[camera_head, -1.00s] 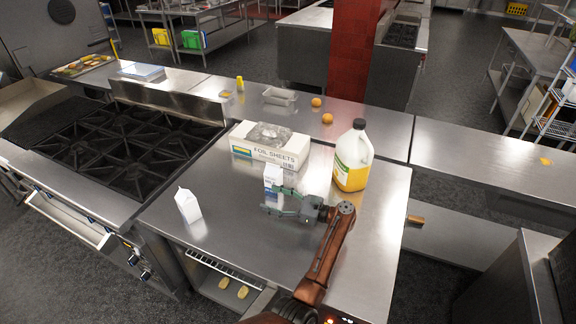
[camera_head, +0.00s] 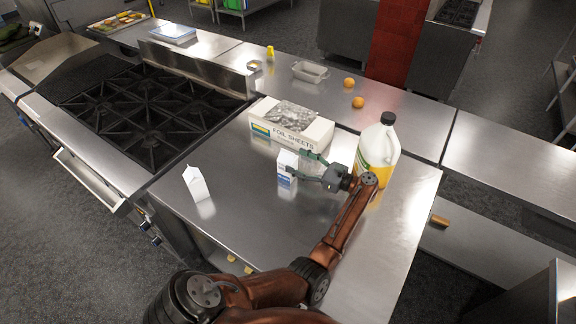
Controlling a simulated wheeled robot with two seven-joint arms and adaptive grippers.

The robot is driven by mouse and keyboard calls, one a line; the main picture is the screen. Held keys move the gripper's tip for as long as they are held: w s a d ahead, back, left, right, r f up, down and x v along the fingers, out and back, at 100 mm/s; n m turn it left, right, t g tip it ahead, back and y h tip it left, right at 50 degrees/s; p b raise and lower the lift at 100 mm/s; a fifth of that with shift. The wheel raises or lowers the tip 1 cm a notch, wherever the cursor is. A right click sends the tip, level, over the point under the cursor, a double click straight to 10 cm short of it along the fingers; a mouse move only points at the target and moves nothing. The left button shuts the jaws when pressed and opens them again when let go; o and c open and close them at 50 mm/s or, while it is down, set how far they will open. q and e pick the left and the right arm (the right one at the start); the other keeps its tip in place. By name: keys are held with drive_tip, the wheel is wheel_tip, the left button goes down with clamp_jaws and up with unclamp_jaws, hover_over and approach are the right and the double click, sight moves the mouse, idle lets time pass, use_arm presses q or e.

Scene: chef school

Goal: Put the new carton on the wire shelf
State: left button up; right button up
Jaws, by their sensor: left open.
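A small blue-and-white carton (camera_head: 286,161) stands upright on the steel counter (camera_head: 245,222), in front of the foil box. A plain white gable-top carton (camera_head: 196,183) stands apart to its left. I cannot tell from labels which is the new one. My left gripper (camera_head: 300,165) is open at the right side of the blue-and-white carton. One finger is behind its right edge and the other crosses near its front; I cannot tell whether they touch it. My right gripper is out of view. I cannot make out the wire shelf in the current view.
A foil sheets box (camera_head: 291,128) stands just behind the carton. A large jug (camera_head: 378,152) of yellow liquid stands close to the right of my gripper. A black stove (camera_head: 150,112) is at left. Two oranges (camera_head: 358,102) lie behind.

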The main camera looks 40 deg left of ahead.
sight(288, 159)
use_arm(q)
drive_tip(key=a, duration=0.2)
drive_tip(key=s+a+p, duration=0.1)
drive_tip(key=shift+a+f, duration=0.1)
drive_tip(key=shift+a, duration=0.3)
drive_tip(key=shift+a+f, duration=0.1)
drive_tip(key=shift+a, duration=0.2)
drive_tip(key=shift+d, duration=0.1)
drive_tip(key=shift+c, duration=0.5)
drive_tip(key=c, duration=1.4)
clamp_jaws()
drive_tip(key=shift+r, duration=0.2)
